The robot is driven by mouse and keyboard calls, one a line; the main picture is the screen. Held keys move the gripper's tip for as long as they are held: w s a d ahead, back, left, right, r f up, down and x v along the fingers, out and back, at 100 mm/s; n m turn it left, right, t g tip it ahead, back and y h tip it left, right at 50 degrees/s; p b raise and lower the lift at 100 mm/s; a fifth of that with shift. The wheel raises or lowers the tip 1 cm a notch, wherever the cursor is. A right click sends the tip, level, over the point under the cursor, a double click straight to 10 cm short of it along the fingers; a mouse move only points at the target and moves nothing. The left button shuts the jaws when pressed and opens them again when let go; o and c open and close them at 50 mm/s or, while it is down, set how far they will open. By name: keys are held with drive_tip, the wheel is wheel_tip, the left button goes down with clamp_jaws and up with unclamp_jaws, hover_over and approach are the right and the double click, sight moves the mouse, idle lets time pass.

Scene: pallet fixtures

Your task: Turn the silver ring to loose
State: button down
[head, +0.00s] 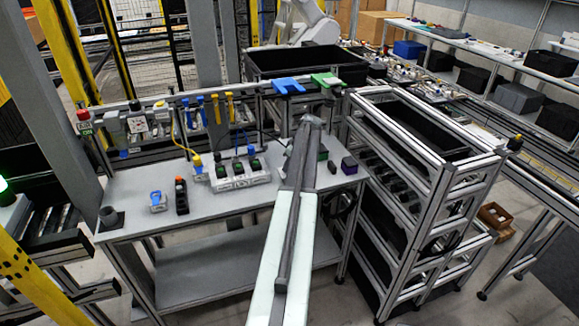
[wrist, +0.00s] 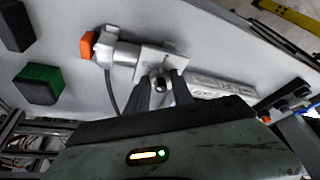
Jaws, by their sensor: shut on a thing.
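In the head view, my arm reaches over the grey table (head: 140,213), and my fingertips and the ring are hidden.
A green-and-black block (wrist: 40,84) and a dark block (wrist: 16,25) lie left in the wrist view. A shelf rack (head: 440,180) stands close on the right.

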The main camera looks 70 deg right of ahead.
drive_tip(key=shift+s, duration=0.15)
idle(0.4)
drive_tip(key=c, duration=1.1)
unclamp_jaws()
drive_tip(key=d+p+v, duration=0.1)
drive_tip(key=p+v, duration=0.6)
drive_tip(key=shift+a+r, duration=0.4)
drive_tip(key=shift+a, duration=0.1)
drive_tip(key=shift+s, duration=0.1)
